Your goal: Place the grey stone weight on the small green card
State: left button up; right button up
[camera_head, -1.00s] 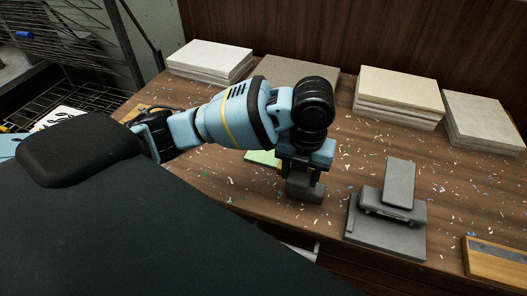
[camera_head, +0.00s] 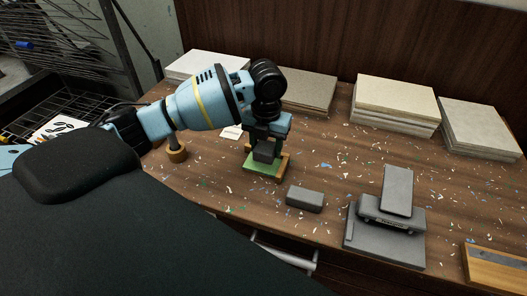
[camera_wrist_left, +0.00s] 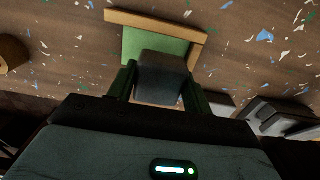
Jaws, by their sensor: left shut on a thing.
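My left gripper (camera_head: 264,145) is shut on a grey block, the stone weight (camera_head: 264,154), which also shows between the fingers in the left wrist view (camera_wrist_left: 163,80). The small green card (camera_head: 263,169) lies on the bench directly under the gripper, bordered on two sides by wooden strips (camera_head: 284,166). In the left wrist view the green card (camera_wrist_left: 140,46) is partly hidden behind the weight. I cannot tell whether the weight touches the card or hangs just above it. My right gripper is not in view.
A second grey block (camera_head: 305,199) lies on the bench to the right of the card. Stacked grey pieces (camera_head: 385,215) stand further right, and a round wooden piece (camera_head: 177,153) to the left. Tile stacks (camera_head: 395,105) line the back. Coloured chips litter the bench.

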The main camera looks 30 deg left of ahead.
aim_at(263, 150)
pick_arm(q)
jog(key=shift+w+a, duration=0.1)
jog(key=shift+a, duration=0.15)
jog(key=f, duration=0.2)
jog(key=shift+w+a+f, duration=0.15)
jog(key=shift+a+f, duration=0.2)
jog(key=shift+f, duration=0.45)
jog(key=shift+f, duration=0.1)
jog(key=o, duration=0.9)
jog(key=shift+f, duration=0.1)
notch_tip(263, 150, up, 12)
jog(key=shift+r, duration=0.2)
